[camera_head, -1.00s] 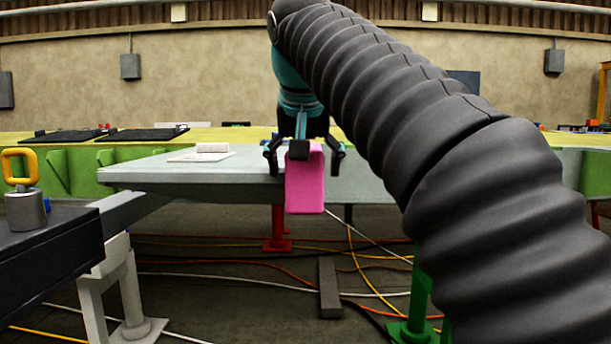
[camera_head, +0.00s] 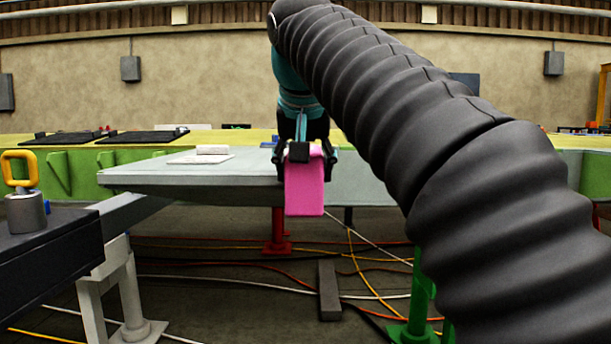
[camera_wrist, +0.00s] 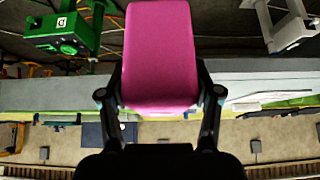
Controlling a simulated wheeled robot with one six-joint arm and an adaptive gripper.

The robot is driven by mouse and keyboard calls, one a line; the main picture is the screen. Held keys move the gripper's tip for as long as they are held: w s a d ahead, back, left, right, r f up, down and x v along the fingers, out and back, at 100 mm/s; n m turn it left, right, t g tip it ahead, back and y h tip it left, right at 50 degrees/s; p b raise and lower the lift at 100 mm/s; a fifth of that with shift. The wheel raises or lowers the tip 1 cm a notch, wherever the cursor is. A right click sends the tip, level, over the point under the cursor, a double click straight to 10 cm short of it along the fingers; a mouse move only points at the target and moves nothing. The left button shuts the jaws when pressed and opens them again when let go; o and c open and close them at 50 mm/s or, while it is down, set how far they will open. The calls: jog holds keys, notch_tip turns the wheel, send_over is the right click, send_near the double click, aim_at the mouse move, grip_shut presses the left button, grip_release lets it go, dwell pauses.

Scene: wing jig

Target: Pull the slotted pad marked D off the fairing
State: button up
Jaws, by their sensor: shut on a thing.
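The pink pad (camera_head: 304,190) hangs at the front edge of the pale grey fairing (camera_head: 190,175) in the head view. It looks upright. My gripper (camera_head: 306,156) is shut on the upper part of the pad, with a finger on each side. In the wrist view the pink pad (camera_wrist: 160,55) fills the space between the fingers of my gripper (camera_wrist: 161,95). The fairing's edge (camera_wrist: 260,78) runs behind it there. I cannot make out a letter or the slot on the pad, nor whether it still touches the fairing.
A white sheet with a roll (camera_head: 205,155) lies on the fairing. A dark block with a yellow-ringed fixture (camera_head: 25,200) stands at left. Red (camera_head: 277,235) and green (camera_head: 418,310) stands and loose cables are below. In the wrist view a green marked bracket (camera_wrist: 62,35) is at upper left.

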jog(key=shift+s+a+b, duration=0.15)
jog(key=shift+s+b, duration=0.6)
jog(key=shift+s, duration=3.05)
jog(key=shift+s, duration=0.1)
